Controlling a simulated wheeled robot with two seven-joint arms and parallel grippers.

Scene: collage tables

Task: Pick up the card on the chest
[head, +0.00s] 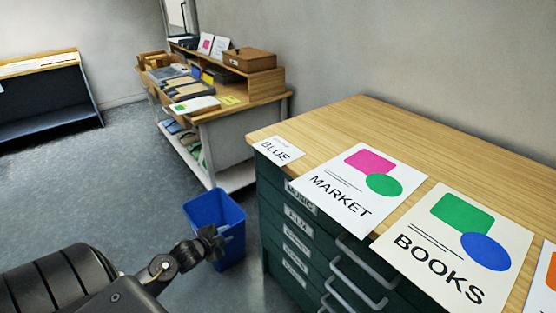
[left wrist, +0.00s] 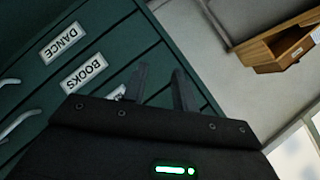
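The chest (head: 400,120) has a wooden top and dark green drawers. A small white card (head: 278,151) reading "BLUE" lies flat at the top's left corner, close to the front edge. My left gripper (head: 214,240) is in front of the chest, left of and lower than the card in the picture, and not touching it. In the left wrist view my left gripper (left wrist: 158,88) has its two fingers apart with nothing between them. Behind them are the green drawer fronts (left wrist: 110,45); the card does not show there. My right gripper is not in view.
A blue bin (head: 215,222) stands on the floor beside the chest. A cluttered table (head: 225,110) stands behind.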

